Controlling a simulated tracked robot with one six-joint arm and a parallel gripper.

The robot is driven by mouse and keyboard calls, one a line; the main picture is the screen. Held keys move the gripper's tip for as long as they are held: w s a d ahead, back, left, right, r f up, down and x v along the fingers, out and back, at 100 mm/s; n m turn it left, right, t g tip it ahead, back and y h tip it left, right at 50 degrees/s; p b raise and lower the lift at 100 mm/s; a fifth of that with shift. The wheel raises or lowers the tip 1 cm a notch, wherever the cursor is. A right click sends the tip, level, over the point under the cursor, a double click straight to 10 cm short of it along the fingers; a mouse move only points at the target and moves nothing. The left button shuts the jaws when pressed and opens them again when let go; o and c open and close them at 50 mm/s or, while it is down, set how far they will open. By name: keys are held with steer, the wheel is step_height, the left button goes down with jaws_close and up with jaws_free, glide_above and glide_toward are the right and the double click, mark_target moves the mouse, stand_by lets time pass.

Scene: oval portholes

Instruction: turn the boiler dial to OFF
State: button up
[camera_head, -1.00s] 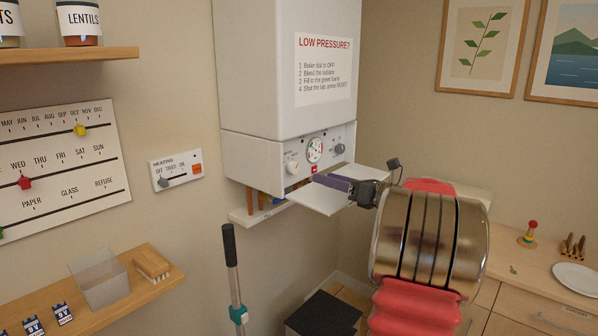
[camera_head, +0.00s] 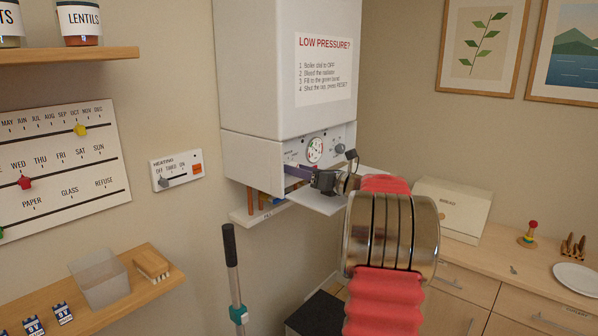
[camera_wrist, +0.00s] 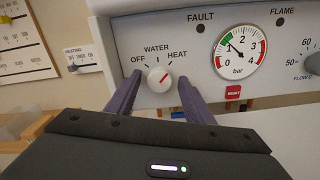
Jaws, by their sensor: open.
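The boiler dial (camera_wrist: 160,79) is a round white knob at the left of the boiler's front panel. Its red mark points up and right, toward HEAT; OFF is at its upper left and WATER above. My gripper (camera_wrist: 162,84) is open, with one purple finger on each side of the dial. I cannot tell whether the fingers touch it.
The pressure gauge (camera_wrist: 241,52) sits right of the dial, its needle near 1. A red RESET button (camera_wrist: 233,92) is below it. A flap (camera_head: 318,199) hangs open under the panel. A heating switch (camera_head: 177,168) is on the wall at left.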

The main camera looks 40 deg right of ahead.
steer(key=c, duration=1.1)
steer(key=shift+o, duration=0.2)
steer(key=shift+n, duration=0.3)
steer(key=n, duration=1.1)
steer(key=shift+n, duration=0.3)
steer(key=o, duration=1.1)
steer(key=shift+c, duration=0.2)
